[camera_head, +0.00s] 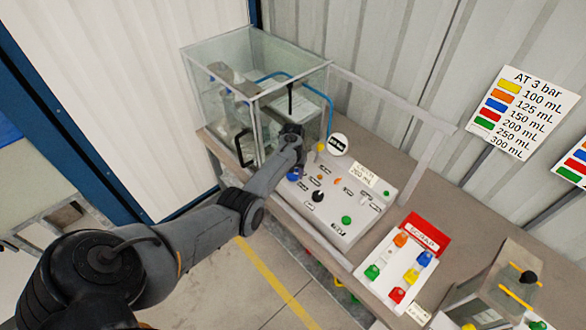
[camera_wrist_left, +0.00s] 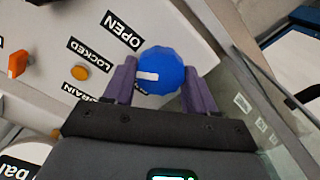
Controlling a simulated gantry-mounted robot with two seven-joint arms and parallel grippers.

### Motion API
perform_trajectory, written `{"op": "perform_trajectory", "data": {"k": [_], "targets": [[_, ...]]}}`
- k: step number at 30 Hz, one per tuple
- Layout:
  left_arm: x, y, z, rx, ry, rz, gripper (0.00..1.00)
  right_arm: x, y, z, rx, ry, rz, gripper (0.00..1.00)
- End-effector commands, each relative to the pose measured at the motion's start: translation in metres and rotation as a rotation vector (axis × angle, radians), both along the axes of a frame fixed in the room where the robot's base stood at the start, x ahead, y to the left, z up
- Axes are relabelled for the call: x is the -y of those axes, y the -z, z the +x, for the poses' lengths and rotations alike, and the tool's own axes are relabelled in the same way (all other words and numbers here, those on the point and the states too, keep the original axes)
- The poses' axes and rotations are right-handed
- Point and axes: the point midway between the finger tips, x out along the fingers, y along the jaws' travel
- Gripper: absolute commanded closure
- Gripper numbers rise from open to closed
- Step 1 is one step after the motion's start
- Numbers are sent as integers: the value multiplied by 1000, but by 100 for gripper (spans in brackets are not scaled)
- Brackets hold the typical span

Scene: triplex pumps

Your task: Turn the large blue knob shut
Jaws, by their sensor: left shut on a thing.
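The large blue knob (camera_wrist_left: 162,72) sits on the grey control panel, with a white pointer mark on its face pointing left in the left wrist view. In the head view the blue knob (camera_head: 294,174) shows just below the end of my left arm. My left gripper (camera_wrist_left: 157,82) has its two purple fingers on either side of the knob and is shut on it. An "OPEN" label (camera_wrist_left: 123,29) is printed beside the knob. My right gripper is in neither view.
The panel (camera_head: 352,222) also carries orange, black and green knobs. A glass tank (camera_head: 215,52) stands behind my left arm. A red-topped tray with coloured knobs (camera_head: 426,232) lies to the right on the bench. A volume chart (camera_head: 524,110) hangs on the wall.

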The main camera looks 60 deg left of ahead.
Motion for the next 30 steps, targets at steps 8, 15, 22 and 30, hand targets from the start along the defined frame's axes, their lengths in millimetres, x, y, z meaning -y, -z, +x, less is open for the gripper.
{"op": "perform_trajectory", "data": {"k": [8,15,22,30], "targets": [[0,-1,0,-1,-265,-1,74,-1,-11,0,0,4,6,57],[0,0,0,1,-493,0,74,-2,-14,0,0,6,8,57],[0,1,0,0,-702,0,74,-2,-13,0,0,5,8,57],[0,1,0,1,-894,0,74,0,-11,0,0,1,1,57]]}}
